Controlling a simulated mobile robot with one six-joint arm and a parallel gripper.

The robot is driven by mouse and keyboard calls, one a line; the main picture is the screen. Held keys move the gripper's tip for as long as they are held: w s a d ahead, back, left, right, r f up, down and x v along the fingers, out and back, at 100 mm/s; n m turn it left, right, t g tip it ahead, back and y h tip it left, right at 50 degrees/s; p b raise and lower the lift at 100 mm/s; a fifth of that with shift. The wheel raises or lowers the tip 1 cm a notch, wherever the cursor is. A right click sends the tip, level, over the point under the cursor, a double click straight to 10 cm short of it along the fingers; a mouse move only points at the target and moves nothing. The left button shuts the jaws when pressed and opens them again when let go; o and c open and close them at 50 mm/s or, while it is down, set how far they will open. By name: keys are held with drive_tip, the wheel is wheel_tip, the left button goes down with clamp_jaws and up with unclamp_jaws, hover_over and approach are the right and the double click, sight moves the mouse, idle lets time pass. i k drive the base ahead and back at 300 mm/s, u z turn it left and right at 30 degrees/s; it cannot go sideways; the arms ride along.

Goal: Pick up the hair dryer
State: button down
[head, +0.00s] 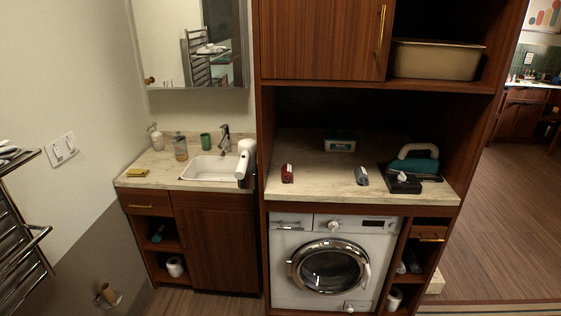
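A white object with a rounded top and a darker lower end (246,160) is upright at the right end of the sink counter, close to the wooden side panel of the tall cabinet. It looks like the hair dryer, with its round head up and its narrower part down. I cannot tell whether it hangs on the panel or stands on the counter. It overlaps the right edge of the white sink (208,168). My gripper does not show in the head view.
The sink counter (150,183) holds a faucet (225,138), soap bottle (181,148), green cup (205,141) and yellow sponge (137,172). A towel rack (22,240) stands left.

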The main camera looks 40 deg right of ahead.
sight(248, 147)
drive_tip(key=z, duration=0.85)
drive_tip(key=k, duration=1)
drive_tip(key=i, duration=0.8)
